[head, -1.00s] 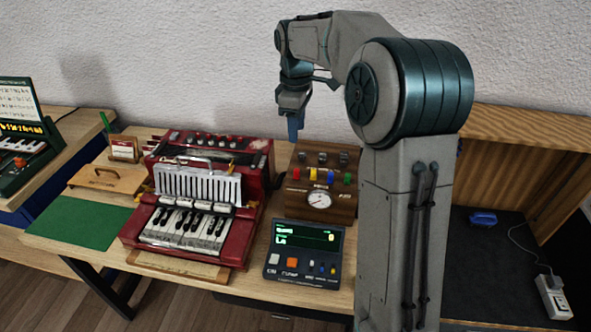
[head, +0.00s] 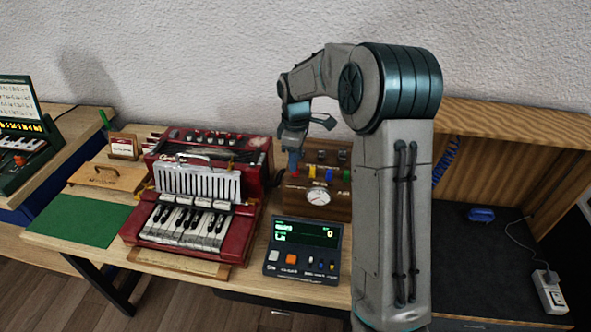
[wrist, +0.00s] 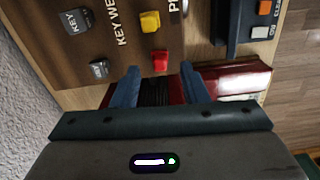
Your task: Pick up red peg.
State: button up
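The red peg (wrist: 160,60) sits on the wooden box (wrist: 112,40) and shows in the wrist view just beyond my gripper (wrist: 158,76). My gripper is open, with one blue finger to each side of the peg's line and nothing visible between them. The peg lies slightly ahead of the fingertips in the picture; I cannot tell the height gap.
A yellow peg (wrist: 150,21) stands beside the red one, then a blue peg (head: 329,174) and a green peg (head: 346,175). Grey weights (wrist: 76,20) sit behind. The red accordion-like instrument (head: 200,200) is close on the left. A dark display unit (head: 304,249) stands in front.

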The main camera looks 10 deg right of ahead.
notch_tip(320, 180, down, 2)
jog(key=shift+f, duration=0.1)
grip_shut()
